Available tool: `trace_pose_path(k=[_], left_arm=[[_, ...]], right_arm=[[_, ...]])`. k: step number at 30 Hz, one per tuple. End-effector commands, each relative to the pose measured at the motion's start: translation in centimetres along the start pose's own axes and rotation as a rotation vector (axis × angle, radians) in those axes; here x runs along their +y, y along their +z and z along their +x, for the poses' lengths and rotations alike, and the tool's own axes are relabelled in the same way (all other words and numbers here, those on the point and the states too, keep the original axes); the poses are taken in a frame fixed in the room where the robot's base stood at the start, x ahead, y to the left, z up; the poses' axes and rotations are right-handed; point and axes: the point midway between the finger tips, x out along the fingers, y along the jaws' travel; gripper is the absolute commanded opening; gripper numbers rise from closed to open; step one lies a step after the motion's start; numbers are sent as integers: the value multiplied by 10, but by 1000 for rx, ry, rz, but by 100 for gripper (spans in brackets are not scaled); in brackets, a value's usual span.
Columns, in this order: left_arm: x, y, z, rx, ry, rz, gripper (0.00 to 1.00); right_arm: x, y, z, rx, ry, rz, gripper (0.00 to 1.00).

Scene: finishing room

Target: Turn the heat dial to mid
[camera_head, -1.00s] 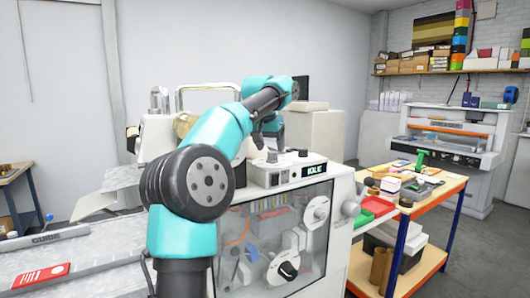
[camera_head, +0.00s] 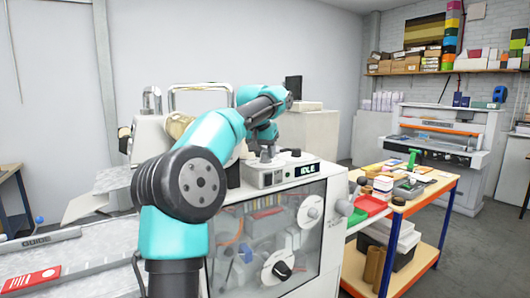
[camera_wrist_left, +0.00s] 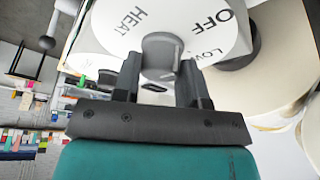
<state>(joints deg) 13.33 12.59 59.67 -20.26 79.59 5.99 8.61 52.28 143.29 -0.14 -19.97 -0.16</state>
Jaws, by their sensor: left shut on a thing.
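The heat dial shows in the left wrist view as a white plate (camera_wrist_left: 110,30) with the words HEAT, OFF and LOW, and a grey knob (camera_wrist_left: 162,45) in its middle. My left gripper (camera_wrist_left: 160,78) is shut on this knob, one dark finger on each side. Which mark the knob points to cannot be told. In the head view my left gripper (camera_head: 265,150) is at the top of the machine's control box (camera_head: 268,178), small and partly hidden by my arm. The display (camera_head: 306,170) reads IDLE. My right gripper is not in view.
The machine's clear front panel (camera_head: 265,240) shows rollers and a black knob (camera_head: 277,267) below the box. A cart (camera_head: 445,185) with trays and tools stands to the right. A metal handle frame (camera_head: 200,88) rises behind my arm. A grey GUIDE table (camera_head: 85,250) lies at left.

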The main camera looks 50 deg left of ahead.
Motion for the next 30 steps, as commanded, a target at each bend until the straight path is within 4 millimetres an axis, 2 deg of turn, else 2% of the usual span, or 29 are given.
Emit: trace_pose_path(k=[3,8,21,30], left_arm=[[0,0,0,0,1,0,15],[0,0,0,-2,9,21,15],[-1,0,0,-8,102,243,15],[0,0,-1,-8,109,259,15]], right_arm=[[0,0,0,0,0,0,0],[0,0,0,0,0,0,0],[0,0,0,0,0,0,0],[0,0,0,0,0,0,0]])
